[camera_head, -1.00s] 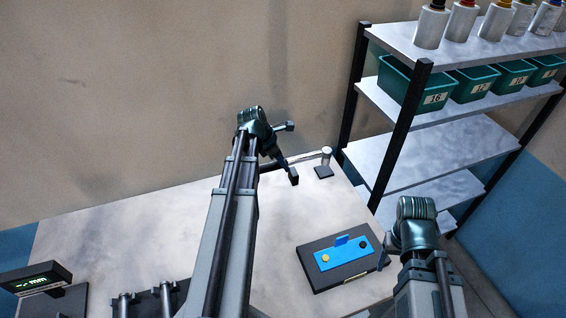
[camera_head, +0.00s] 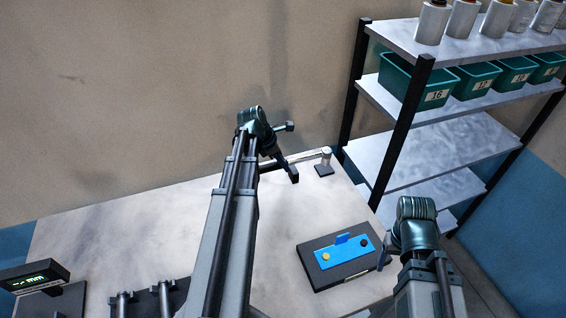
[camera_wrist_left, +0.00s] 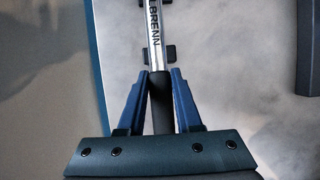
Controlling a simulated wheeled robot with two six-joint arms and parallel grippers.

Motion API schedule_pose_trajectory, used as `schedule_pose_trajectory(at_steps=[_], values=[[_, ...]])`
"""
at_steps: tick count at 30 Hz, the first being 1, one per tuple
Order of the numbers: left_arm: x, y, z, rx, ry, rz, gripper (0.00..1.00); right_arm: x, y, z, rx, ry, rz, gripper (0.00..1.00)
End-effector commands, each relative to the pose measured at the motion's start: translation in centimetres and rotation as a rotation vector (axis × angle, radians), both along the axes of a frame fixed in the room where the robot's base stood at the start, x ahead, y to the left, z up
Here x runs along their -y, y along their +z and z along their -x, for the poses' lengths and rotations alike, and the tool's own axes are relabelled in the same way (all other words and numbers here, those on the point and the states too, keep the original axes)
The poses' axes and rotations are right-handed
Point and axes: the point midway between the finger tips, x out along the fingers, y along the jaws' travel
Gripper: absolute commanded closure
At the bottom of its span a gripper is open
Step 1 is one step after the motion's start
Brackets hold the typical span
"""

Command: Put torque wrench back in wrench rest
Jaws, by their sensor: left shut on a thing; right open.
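The torque wrench shows as a silver bar (camera_head: 308,156) at the far right corner of the bench in the head view. Its lettered silver shaft (camera_wrist_left: 155,30) runs up the left wrist view. My left gripper (camera_wrist_left: 160,78) is shut on its dark handle. The gripper also shows in the head view (camera_head: 289,172). Dark bracket pieces (camera_wrist_left: 170,53) flank the shaft in the wrist view, apparently the wrench rest. I cannot tell whether the shaft is seated between them. A small post on a dark base (camera_head: 323,170) stands at the wrench's far end. My right gripper (camera_head: 386,256) is open, partly hidden.
A dark block with a blue plate (camera_head: 344,252) lies on the bench (camera_head: 120,230) at right. A display (camera_head: 35,277) and dark holders (camera_head: 145,303) stand at front left. A shelf rack (camera_head: 440,150) with green bins stands beyond the right edge. The bench's middle left is clear.

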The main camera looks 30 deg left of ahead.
Motion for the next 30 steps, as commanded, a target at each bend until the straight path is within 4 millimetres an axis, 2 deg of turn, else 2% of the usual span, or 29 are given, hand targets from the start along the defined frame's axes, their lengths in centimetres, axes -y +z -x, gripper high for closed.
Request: schedule_pose_trajectory(at_steps=[19, 30], values=[[0.0, -1.7, 0.0, 0.002, 0.000, 0.001, 1.00, 0.0, -1.8, 0.0, 0.000, 0.000, 0.000, 0.29], [0.0, -1.8, 0.0, 0.002, 0.000, 0.001, 1.00, 0.0, -1.8, 0.0, 0.000, 0.000, 0.000, 0.29]])
